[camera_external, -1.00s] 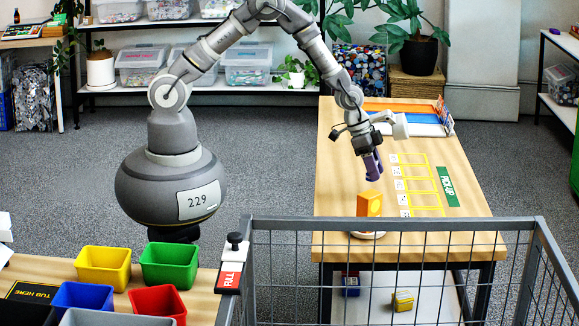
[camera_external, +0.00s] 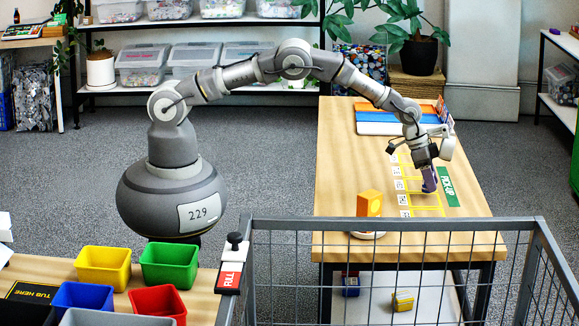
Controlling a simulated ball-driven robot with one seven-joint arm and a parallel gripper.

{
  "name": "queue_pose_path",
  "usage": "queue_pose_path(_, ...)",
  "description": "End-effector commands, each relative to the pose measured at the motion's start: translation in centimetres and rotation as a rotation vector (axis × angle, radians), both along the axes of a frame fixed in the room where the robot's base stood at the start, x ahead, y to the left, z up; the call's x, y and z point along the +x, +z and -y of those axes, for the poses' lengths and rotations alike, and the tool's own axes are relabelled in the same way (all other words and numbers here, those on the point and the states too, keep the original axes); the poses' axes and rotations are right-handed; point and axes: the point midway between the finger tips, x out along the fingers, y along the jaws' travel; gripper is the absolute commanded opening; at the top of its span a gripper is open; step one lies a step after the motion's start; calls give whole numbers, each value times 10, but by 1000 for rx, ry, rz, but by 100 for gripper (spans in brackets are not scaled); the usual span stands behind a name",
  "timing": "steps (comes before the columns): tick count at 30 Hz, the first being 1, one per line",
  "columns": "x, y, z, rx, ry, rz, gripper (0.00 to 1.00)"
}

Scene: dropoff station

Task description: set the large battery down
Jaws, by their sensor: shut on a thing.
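The large battery (camera_external: 430,180) is a purple upright cylinder in the jaws of my gripper (camera_external: 428,167). My gripper points down and is shut on the battery. The battery is over the right part of the yellow pickup grid (camera_external: 425,209) on the wooden table, left of the green PICKUP label (camera_external: 448,186). I cannot tell whether its lower end touches the table. My gripper and arm hide part of the upper grid cells.
An orange block-like device (camera_external: 369,204) stands on a round white base near the table's front left. White marked cards line the grid's left side. An orange, white and blue tray (camera_external: 385,127) lies at the back. A wire cage (camera_external: 390,235) stands in front.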

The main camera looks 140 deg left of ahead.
Motion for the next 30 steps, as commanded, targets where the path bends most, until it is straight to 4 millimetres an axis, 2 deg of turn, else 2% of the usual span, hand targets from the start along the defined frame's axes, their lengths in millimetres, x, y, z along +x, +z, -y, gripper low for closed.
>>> queue_pose_path(1,0,-12,0,1,-1,1,4)
queue_pose_path(3,0,-16,0,2,-1,1,4)
queue_pose_path(13,0,-18,0,1,-1,1,4)
queue_pose_path(14,0,-17,0,1,-1,1,43)
queue_pose_path(15,0,-17,0,1,-1,1,52)
queue_pose_path(17,0,-17,0,1,-1,1,64)
queue_pose_path(26,0,-15,0,1,-1,1,64)
queue_pose_path(30,-4,1,2,1,0,2,64)
